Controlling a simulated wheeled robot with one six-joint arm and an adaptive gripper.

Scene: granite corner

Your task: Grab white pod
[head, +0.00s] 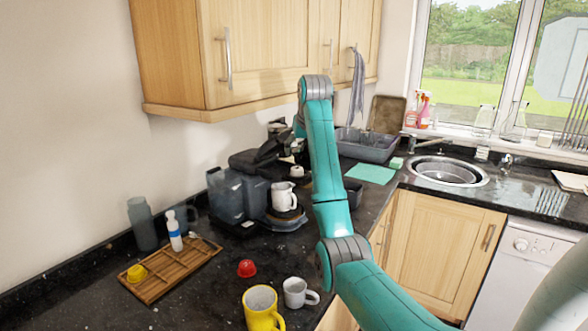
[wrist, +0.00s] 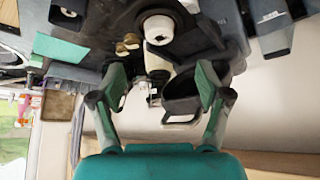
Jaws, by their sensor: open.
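A coffee machine with a grey tank (head: 226,195) and a white jug (head: 284,196) stand close by. Gold-brown pieces (wrist: 128,43) lie beside the white piece. A grey basin (head: 366,146) and green mat (head: 370,173) lie to the right. Wall cupboards (head: 235,50) hang above.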

